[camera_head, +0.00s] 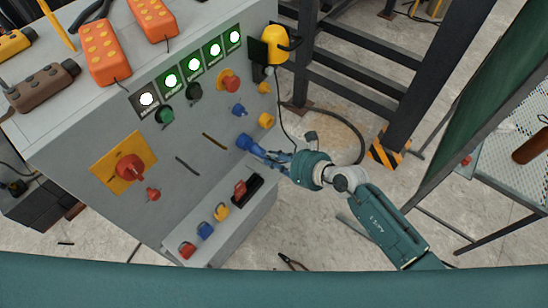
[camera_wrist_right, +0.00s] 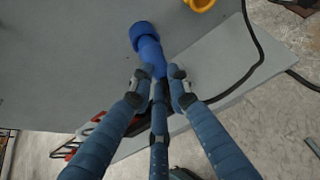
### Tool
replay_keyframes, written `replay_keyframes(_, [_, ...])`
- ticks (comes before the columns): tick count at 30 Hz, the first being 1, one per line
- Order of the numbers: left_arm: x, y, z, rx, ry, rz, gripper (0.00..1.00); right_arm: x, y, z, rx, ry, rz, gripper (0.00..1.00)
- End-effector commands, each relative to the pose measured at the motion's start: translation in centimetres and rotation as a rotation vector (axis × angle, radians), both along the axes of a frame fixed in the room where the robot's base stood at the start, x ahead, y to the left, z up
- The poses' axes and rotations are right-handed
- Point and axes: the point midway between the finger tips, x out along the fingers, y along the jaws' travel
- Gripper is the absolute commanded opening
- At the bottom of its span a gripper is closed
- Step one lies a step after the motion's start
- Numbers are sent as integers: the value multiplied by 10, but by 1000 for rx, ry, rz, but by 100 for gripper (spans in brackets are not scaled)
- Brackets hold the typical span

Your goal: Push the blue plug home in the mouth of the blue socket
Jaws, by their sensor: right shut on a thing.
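The blue socket (camera_head: 243,141) sits on the grey front panel of the cabinet, and its wide round collar (camera_wrist_right: 142,35) shows in the right wrist view. My right gripper (camera_head: 275,160) is in front of it, shut on the narrower blue plug (camera_wrist_right: 152,60). The plug is in line with the socket and meets its mouth. How deep it sits inside is hidden. In the right wrist view the gripper's fingers (camera_wrist_right: 161,84) close around the plug's rear part. My left gripper is not in view.
A yellow socket (camera_head: 266,120) is just above and right. Below, a grey ledge (camera_head: 232,222) holds red, blue and yellow fittings and a black holder. A yellow device (camera_head: 275,42) with a hanging black cable is on the cabinet's right side. Floor to the right has a dark steel frame (camera_head: 406,75).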

Motion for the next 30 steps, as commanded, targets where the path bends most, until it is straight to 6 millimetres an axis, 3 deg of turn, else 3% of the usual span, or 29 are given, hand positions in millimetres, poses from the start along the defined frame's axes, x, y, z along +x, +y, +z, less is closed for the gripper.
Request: replay_keyframes(30, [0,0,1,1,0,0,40,11,15,1,2,-2,0,0])
